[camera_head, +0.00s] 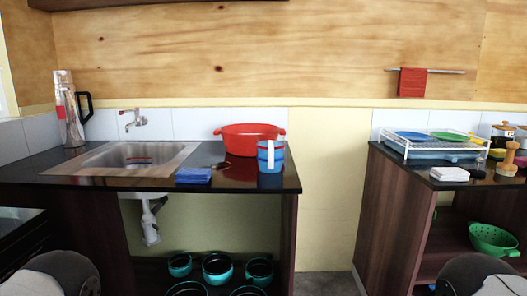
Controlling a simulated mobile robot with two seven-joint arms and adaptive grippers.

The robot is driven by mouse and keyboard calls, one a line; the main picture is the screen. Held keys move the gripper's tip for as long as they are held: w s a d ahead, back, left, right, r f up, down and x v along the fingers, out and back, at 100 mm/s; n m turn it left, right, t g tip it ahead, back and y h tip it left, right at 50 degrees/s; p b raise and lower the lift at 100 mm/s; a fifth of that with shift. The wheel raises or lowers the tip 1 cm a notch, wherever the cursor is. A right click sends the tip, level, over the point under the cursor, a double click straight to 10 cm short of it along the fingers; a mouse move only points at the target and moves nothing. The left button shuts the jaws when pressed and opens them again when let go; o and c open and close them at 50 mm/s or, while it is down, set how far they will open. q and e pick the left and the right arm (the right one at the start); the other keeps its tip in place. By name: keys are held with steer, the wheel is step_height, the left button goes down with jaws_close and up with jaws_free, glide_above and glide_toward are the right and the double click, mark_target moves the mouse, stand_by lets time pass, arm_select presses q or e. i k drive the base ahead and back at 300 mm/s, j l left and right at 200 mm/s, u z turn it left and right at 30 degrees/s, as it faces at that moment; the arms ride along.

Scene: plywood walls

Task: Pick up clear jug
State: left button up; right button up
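I cannot pick out a jug that is surely clear. A tall silvery jug (68,108) with a black handle and a red mark stands at the left end of the sink counter, against the tiles. A small glass-looking vessel (503,134) with a dark lid and amber lower part stands at the far right on the other counter; it is too small to tell if it is a jug. Only rounded dark parts of my arms show at the lower left and lower right corners. Neither gripper is in view.
The sink counter (120,187) holds a sink (135,155), blue cloth (194,175), red basin (248,140) and blue cups (271,157). Pots (217,268) sit below. A floor gap separates it from the right counter, which holds a dish rack (432,152) and clutter.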

mark_target(270, 147)
steer(key=i+j, duration=0.15)
steer(key=i, duration=0.35)
steer(key=i+j, duration=0.1)
steer(key=i, duration=0.45)
steer(key=i+j, duration=0.15)
steer(key=i, duration=0.35)
